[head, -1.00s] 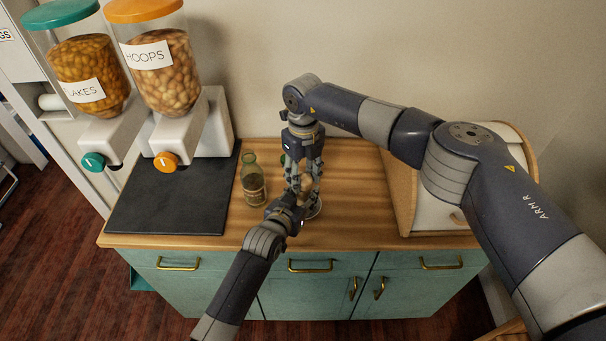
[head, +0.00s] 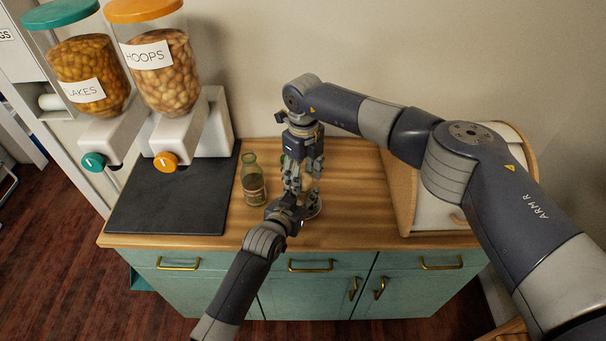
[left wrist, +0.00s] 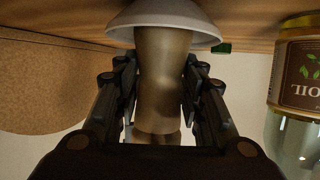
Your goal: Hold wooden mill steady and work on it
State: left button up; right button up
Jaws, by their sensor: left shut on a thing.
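The wooden mill (head: 307,184) stands on the counter between my two grippers, mostly hidden in the head view. In the left wrist view, which is upside down, its brown waisted body (left wrist: 160,82) fills the middle. My left gripper (left wrist: 160,90) has a finger on each side of the body and is shut on it. In the head view, my left gripper (head: 293,205) reaches in from the front. My right gripper (head: 304,172) points down over the top of the mill with its fingers apart. Its contact with the mill cannot be told.
A pale round dish (left wrist: 205,34) is at the mill's foot. A glass oil bottle (head: 253,182) stands close on the left. Further left are a dark mat (head: 165,210) and two cereal dispensers (head: 213,120). A wooden bread box (head: 403,195) stands right. Counter between mill and box is clear.

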aim_at(303, 175)
pick_arm(q)
jog(key=shift+f, duration=0.2)
pick_arm(e)
notch_tip(303, 175, up, 12)
dwell(0.6)
pick_arm(q)
jog(key=o, duration=1)
jog(key=shift+o, duration=1.4)
jog(key=shift+r, duration=0.1)
pick_arm(e)
jog(key=shift+w, duration=0.1)
